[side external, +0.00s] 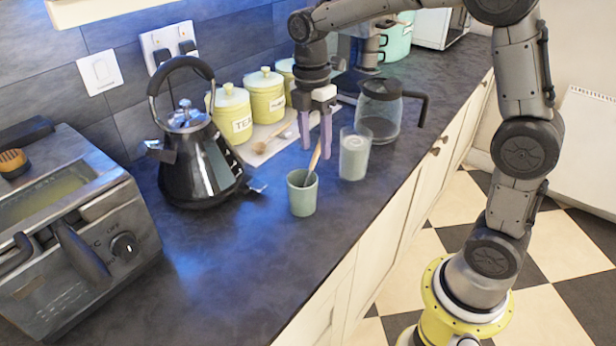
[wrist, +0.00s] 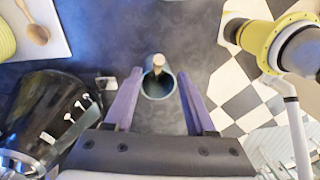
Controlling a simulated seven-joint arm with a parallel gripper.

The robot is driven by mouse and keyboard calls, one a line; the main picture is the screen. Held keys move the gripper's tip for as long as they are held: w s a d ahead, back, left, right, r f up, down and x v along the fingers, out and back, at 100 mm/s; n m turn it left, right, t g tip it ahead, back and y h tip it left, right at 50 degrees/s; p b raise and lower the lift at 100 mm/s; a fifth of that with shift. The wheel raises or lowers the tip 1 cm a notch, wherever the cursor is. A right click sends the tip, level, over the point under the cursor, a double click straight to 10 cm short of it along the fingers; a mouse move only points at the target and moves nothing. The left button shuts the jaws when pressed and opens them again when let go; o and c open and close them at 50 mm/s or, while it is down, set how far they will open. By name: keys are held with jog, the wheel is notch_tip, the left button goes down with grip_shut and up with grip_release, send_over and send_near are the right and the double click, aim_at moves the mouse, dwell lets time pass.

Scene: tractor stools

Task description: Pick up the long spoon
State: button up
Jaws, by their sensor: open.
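A long wooden spoon (side external: 314,160) stands tilted in a small green cup (side external: 303,196) on the dark counter. In the wrist view the spoon's end (wrist: 158,62) points up from the cup (wrist: 157,84), between the fingers. My gripper (side external: 316,144) is open, its purple fingers pointing down above the cup, around the level of the spoon's upper end. In the wrist view the open fingers (wrist: 158,90) lie to either side of the cup. I cannot tell whether either finger touches the spoon. A second, shorter wooden spoon (side external: 268,144) lies on a pale board.
A glass of pale liquid (side external: 354,155) stands just right of the cup, and a glass jug (side external: 380,110) behind it. A black kettle (side external: 195,160) stands to the left. Yellow canisters (side external: 233,115) line the board (side external: 262,156). The counter in front is clear.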

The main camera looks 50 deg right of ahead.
aim_at(315, 166)
jog(key=shift+s+f, duration=0.1)
jog(key=shift+f, duration=3.75)
grip_shut()
